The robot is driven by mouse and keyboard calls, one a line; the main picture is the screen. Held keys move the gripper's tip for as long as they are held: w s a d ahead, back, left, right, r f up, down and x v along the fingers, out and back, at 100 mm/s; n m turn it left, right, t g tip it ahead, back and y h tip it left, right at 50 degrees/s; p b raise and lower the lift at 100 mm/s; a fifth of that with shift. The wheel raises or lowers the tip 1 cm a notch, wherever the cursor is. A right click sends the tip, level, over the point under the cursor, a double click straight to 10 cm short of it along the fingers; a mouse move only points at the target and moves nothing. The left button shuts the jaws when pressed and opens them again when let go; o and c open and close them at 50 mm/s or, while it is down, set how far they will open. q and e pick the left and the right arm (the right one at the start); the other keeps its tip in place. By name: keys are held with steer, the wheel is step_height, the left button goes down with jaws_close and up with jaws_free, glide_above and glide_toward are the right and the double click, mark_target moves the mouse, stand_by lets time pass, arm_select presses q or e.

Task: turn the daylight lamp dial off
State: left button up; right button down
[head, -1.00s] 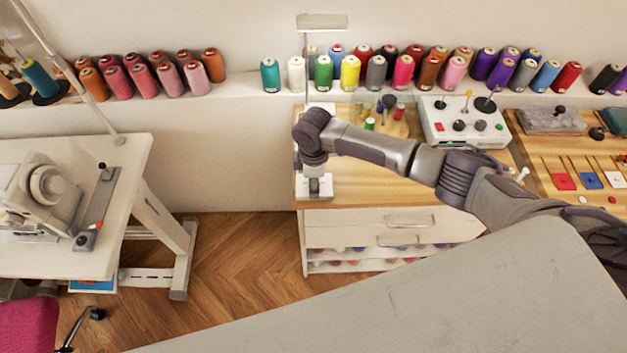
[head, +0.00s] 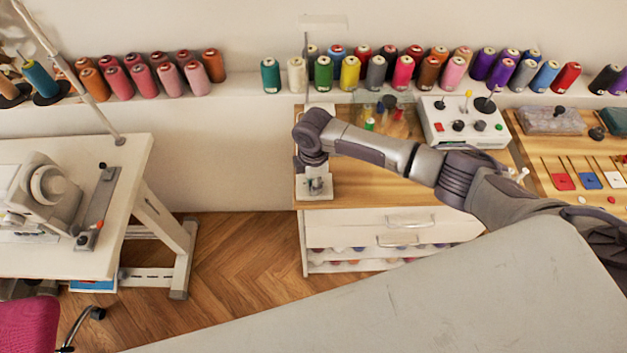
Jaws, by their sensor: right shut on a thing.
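The daylight lamp stands at the left end of the wooden worktop. Its flat head (head: 322,21) looks pale against the wall, on a thin post. Its white base (head: 326,191) sits near the worktop's front left corner. My right gripper (head: 316,181) points down onto this base, and it is shut on the lamp dial. The dial itself is hidden by the fingers, so its position cannot be read. My left gripper is not in view.
Thread spools (head: 350,73) line the shelf behind. A white control box (head: 465,122) stands right of my arm on the worktop (head: 365,185). Drawers (head: 350,232) lie below. A sewing table (head: 75,255) stands at left, with open floor (head: 235,265) between.

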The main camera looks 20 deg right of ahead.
steer(key=n, duration=0.4)
steer(key=shift+n, duration=0.3)
steer(key=n, duration=0.4)
steer(key=shift+n, duration=0.3)
steer(key=n+b, duration=0.1)
steer(key=n, duration=0.3)
steer(key=shift+n, duration=0.3)
steer(key=n+b, duration=0.1)
steer(key=n, duration=0.3)
steer(key=shift+d+r+n, duration=0.1)
steer(key=shift+n, duration=0.2)
steer(key=c, duration=0.8)
jaws_free()
steer(key=shift+c, duration=0.2)
